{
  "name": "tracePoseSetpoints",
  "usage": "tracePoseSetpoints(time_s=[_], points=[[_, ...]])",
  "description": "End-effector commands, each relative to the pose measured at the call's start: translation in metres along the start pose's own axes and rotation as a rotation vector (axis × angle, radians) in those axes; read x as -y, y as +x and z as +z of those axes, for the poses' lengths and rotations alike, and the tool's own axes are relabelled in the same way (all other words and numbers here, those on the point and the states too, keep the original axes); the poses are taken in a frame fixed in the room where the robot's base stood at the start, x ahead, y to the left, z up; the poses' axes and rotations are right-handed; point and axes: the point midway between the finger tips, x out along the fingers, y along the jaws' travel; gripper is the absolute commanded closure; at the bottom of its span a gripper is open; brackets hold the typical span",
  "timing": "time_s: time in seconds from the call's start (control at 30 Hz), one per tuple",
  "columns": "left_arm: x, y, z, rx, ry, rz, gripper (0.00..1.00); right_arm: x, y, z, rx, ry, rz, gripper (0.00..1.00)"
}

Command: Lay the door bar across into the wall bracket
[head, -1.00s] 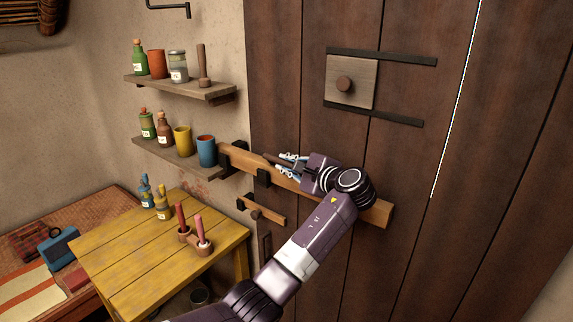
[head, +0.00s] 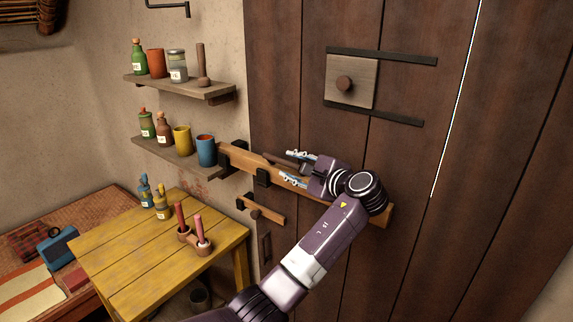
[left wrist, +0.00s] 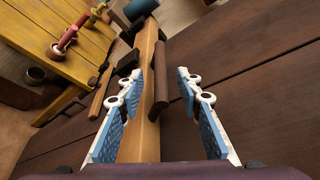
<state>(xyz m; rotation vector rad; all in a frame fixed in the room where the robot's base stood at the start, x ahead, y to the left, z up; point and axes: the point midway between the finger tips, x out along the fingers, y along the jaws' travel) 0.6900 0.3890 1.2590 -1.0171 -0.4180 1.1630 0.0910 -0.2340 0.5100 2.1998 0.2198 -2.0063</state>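The door bar (head: 322,187) is a long light-brown wooden beam lying across the dark plank door (head: 410,160), sloping down to the right in the head view. Its left end passes at the black wall bracket (head: 238,150); a second black bracket (head: 262,177) holds it on the door. It also shows in the left wrist view (left wrist: 148,105), running between the fingers. A dark brown grip piece (head: 276,160) stands along the bar. My left gripper (head: 297,168) is open over the bar, its fingers spread apart. My right gripper is out of view.
A shelf (head: 178,158) with bottles and cups ends close to the wall bracket; a blue cup (head: 206,150) stands nearest. A yellow table (head: 140,250) is below left. A smaller wooden latch (head: 262,212) sits under the bar.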

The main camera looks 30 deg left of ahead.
Motion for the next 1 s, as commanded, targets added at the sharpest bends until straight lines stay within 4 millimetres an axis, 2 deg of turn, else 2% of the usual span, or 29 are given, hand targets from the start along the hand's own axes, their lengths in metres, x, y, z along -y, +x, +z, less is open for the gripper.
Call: tracePoseSetpoints(time_s=[0.2,0.43,0.6,0.87,1.0], points=[[0.0,-0.049,-0.002,-0.004,0.0,-0.001,0.67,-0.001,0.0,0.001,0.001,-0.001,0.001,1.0],[0.0,-0.082,-0.001,-0.001,0.001,0.0,0.67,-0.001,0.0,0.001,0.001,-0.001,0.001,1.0],[-0.001,-0.089,0.0,0.0,0.001,0.001,0.67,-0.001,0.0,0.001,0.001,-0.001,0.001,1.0],[-0.001,-0.089,0.0,0.0,0.001,0.0,0.68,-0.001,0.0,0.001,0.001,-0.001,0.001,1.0],[-0.013,-0.087,-0.006,-0.02,-0.008,0.014,0.68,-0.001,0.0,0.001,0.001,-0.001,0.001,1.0]])
